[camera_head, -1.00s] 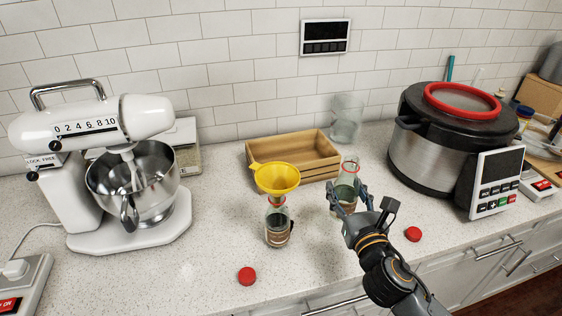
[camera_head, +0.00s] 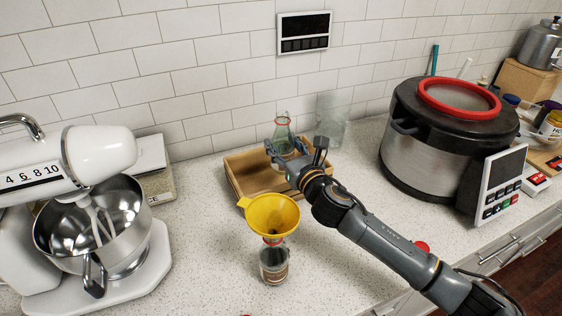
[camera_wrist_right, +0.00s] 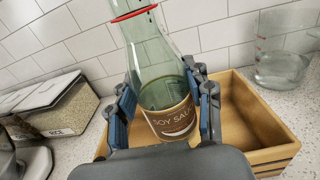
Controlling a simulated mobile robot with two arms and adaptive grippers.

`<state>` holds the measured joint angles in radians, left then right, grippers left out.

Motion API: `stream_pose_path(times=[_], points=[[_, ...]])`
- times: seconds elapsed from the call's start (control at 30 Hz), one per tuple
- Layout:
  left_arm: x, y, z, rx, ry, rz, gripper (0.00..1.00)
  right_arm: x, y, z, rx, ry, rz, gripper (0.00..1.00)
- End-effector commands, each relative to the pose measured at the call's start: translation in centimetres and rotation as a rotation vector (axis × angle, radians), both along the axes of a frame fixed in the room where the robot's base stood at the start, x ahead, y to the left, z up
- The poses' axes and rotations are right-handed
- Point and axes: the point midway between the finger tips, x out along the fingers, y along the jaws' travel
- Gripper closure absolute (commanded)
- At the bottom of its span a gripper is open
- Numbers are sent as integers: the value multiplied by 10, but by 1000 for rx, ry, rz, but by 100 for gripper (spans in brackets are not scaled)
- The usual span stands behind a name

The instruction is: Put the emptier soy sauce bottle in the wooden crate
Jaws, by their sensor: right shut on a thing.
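My right gripper (camera_head: 289,155) is shut on a clear soy sauce bottle (camera_head: 283,130) with a red ring at its neck. The gripper holds this bottle upright over the wooden crate (camera_head: 235,179). In the right wrist view the bottle (camera_wrist_right: 155,60) sits between the blue finger pads, with the crate (camera_wrist_right: 262,110) behind and below; I cannot tell if its base touches the crate floor. The other soy sauce bottle (camera_head: 273,262) stands on the counter in front of the crate, with a yellow funnel (camera_head: 272,216) in its mouth. My left gripper is not in view.
A stand mixer (camera_head: 75,200) stands at the left and a large cooker (camera_head: 430,140) at the right. A glass beaker (camera_head: 332,120) stands behind the crate. A red cap (camera_head: 422,247) lies partly behind my right arm. The front counter is fairly clear.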

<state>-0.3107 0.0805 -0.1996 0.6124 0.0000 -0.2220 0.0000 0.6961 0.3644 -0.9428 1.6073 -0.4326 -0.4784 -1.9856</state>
Motion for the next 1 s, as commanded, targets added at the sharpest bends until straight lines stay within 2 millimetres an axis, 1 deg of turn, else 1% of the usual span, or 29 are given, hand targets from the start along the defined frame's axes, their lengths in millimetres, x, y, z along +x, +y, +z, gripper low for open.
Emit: stream_pose_path(times=[0.07, 0.17, 0.27, 0.33, 0.4, 0.5, 0.6, 1.0], points=[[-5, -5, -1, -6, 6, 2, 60, 0, 1, -6, 2, -2, 1, 91], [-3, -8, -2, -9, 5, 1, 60, 0, 0, -13, 2, -2, 0, 91], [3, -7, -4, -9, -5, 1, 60, 0, 1, -28, 3, 1, 0, 91], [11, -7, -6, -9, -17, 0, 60, 0, 1, -39, 3, 1, 0, 91], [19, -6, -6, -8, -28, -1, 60, 0, 0, -44, 3, -1, 0, 91], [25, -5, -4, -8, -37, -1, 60, 0, 0, -43, 2, -4, 1, 91], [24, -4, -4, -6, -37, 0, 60, 0, 0, -43, 1, -4, 1, 91], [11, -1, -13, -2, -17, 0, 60, 0, 0, -55, 0, -3, 0, 91]])
